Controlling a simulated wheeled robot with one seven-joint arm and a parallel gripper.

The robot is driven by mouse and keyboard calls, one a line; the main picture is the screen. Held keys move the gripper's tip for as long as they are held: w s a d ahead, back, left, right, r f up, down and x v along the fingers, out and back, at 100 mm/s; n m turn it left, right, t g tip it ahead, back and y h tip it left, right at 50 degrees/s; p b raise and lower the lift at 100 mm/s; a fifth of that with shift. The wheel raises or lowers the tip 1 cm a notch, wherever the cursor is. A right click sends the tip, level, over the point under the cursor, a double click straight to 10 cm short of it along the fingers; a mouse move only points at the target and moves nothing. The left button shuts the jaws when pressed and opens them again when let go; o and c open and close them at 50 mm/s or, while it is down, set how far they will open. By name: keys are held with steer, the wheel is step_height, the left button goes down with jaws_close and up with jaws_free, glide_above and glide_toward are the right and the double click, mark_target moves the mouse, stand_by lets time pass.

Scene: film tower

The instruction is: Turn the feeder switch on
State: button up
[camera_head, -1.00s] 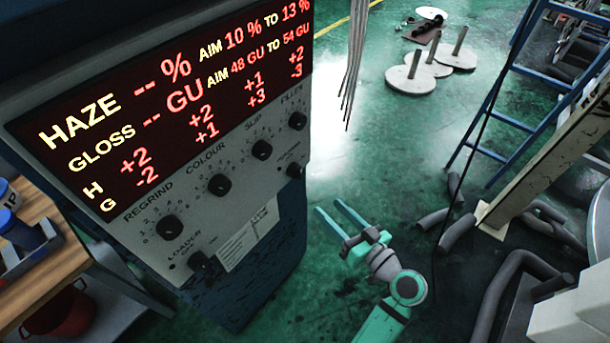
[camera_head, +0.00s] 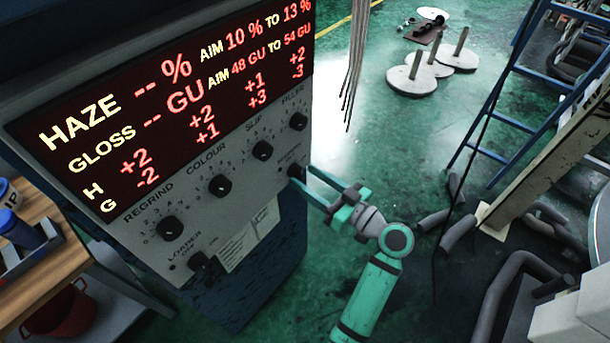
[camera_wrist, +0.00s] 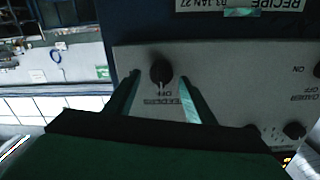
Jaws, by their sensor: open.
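The feeder switch (camera_head: 296,171) is a small dark knob at the lower right corner of the grey control panel (camera_head: 238,150). In the wrist view the feeder switch (camera_wrist: 161,72) is black and round, with a pale mark that seems to point at the upside-down OFF label. My gripper (camera_head: 309,179) is open at the panel's right edge. In the wrist view its two green fingers (camera_wrist: 160,86) stand on either side of the knob, with gaps showing on both sides. The gripper body hides part of the panel below.
The loader switch (camera_head: 203,262) sits at the panel's lower left. Regrind (camera_head: 168,227), colour (camera_head: 220,185), slip (camera_head: 262,150) and filler (camera_head: 298,121) knobs run above. Hanging strands (camera_head: 354,65) are behind the panel's right side.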

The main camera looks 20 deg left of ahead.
steer(key=shift+x, duration=0.85)
steer(key=shift+s+a, duration=0.1)
steer(key=shift+a, duration=0.05)
steer(key=c, duration=1.1)
steer(key=shift+o, duration=0.2)
